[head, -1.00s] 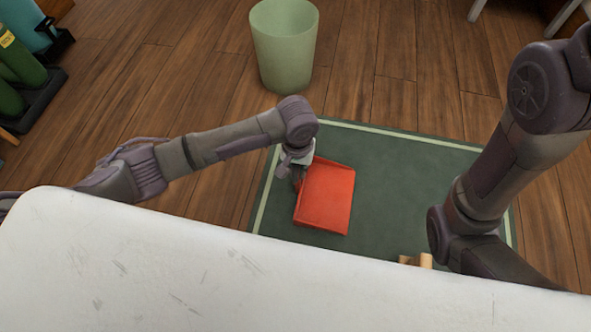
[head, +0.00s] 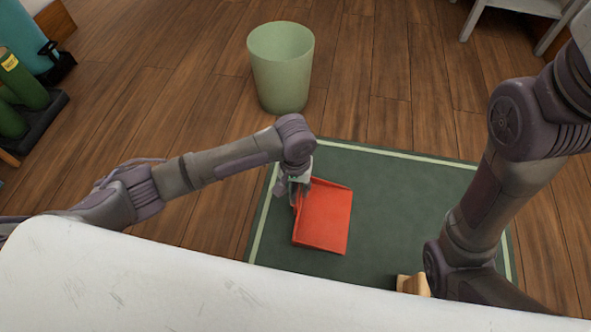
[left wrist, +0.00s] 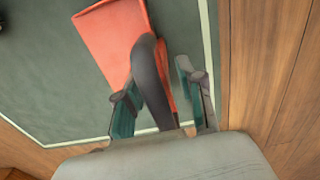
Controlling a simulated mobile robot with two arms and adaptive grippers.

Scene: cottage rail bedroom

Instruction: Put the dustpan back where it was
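The red dustpan (head: 324,217) is over the green mat, on the mat's left half in the head view. I cannot tell whether it rests on the mat. My left gripper (head: 300,187) is at its upper left side. In the left wrist view, the red pan (left wrist: 112,40) stretches away beyond the fingers of my left gripper (left wrist: 158,98). A dark curved piece, seemingly the dustpan's handle (left wrist: 150,75), lies between the two fingers. Whether both fingers press on it is unclear. My right arm shows at the right, but its gripper is out of sight.
The green mat (head: 410,205) has a pale border and bare room right of the dustpan. A pale green bin (head: 281,75) stands behind it. A wooden piece (head: 412,285) is by my right arm. Green bottles (head: 22,85) stand at the left. A pale furniture piece (head: 525,8) is top right.

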